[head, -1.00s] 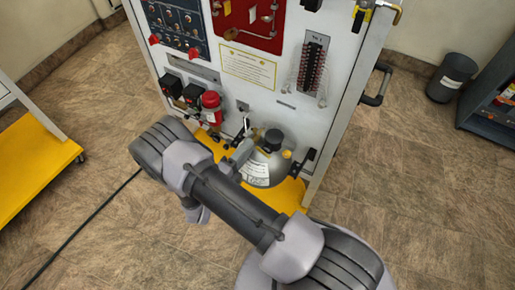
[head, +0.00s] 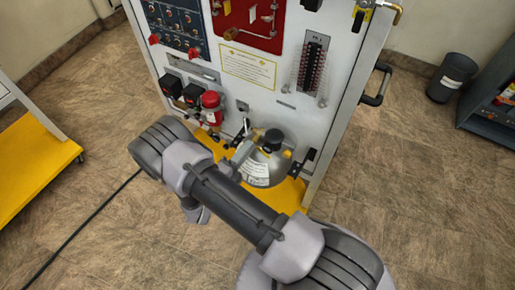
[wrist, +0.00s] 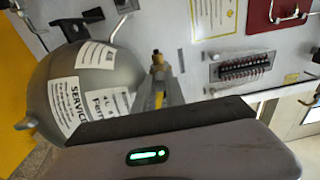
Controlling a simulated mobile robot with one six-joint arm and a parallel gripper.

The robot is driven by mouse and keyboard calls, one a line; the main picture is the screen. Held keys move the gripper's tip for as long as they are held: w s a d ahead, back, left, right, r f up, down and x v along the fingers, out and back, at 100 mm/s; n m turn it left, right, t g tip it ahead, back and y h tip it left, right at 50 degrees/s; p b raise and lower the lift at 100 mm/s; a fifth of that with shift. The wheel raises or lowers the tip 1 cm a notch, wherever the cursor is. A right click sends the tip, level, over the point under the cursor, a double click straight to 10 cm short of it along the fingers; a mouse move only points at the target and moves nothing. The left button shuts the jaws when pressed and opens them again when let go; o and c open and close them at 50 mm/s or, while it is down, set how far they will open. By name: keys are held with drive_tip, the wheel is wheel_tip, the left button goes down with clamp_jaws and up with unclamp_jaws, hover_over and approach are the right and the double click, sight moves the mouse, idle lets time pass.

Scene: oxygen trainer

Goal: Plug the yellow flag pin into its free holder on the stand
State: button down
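My gripper (wrist: 158,92) points away from the wrist camera towards the stand's white panel. A narrow yellow piece, seemingly the yellow flag pin (wrist: 158,98), shows between its closed-in fingers, with a brownish tip beyond. In the head view my gripper (head: 243,152) is small, beside the grey cylinder and partly covered by my arm. The stand (head: 340,120) is a tall white panel on a yellow base. I cannot make out which fitting is the free holder.
A grey cylinder (wrist: 105,67) with white labels stands close to my gripper, on the left in the wrist view. A yellow-shelved cart (head: 35,165) stands at left.

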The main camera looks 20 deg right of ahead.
drive_tip(key=v, duration=0.6)
drive_tip(key=shift+s, duration=0.25)
idle(0.6)
drive_tip(key=shift+r, duration=0.1)
